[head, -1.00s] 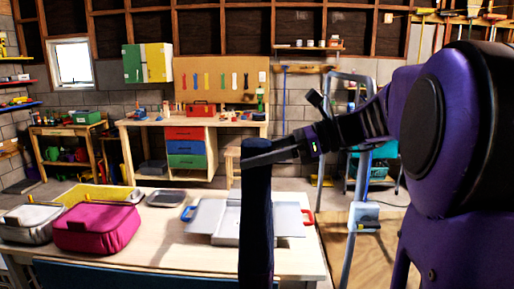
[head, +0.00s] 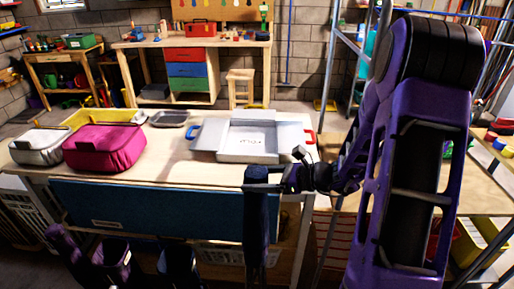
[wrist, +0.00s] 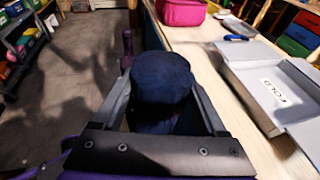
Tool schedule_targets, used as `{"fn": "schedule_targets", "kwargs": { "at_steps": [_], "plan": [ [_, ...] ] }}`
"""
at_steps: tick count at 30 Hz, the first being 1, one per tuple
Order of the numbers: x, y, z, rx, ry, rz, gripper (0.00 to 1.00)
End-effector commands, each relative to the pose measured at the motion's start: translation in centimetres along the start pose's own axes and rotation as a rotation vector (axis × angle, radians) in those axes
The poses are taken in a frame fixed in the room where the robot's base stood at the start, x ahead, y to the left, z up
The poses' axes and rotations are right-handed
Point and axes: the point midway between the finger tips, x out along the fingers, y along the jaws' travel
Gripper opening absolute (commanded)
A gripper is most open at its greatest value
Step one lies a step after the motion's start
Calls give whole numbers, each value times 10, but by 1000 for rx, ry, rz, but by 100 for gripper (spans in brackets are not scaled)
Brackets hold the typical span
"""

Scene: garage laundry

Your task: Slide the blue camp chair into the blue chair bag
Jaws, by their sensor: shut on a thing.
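The folded blue camp chair (head: 257,225) is a long dark blue bundle, hanging upright in front of the table's front edge. My gripper (head: 264,187) is shut on its upper end. In the wrist view the gripper (wrist: 165,95) has a finger on each side of the chair's rounded top (wrist: 162,75). Several dark pouch-like shapes stand low at the table's front, left of the chair. One of them (head: 180,262) looks dark blue and may be the chair bag, but I cannot tell.
The table (head: 150,172) holds a magenta case (head: 104,150), a grey case (head: 40,147), a grey tray (head: 168,119) and an open grey folding board (head: 248,142). A blue panel (head: 150,210) covers part of its front. Floor is open left of the table in the wrist view.

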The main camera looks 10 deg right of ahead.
Motion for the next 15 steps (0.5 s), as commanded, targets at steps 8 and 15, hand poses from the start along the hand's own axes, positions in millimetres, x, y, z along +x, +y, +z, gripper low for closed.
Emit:
{"fn": "schedule_targets", "kwargs": {
  "at_steps": [8,15],
  "plan": [
    [19,-4,-47,10,-7,-37,0],
    [22,-6,-58,12,-8,-51,0]
  ]
}}
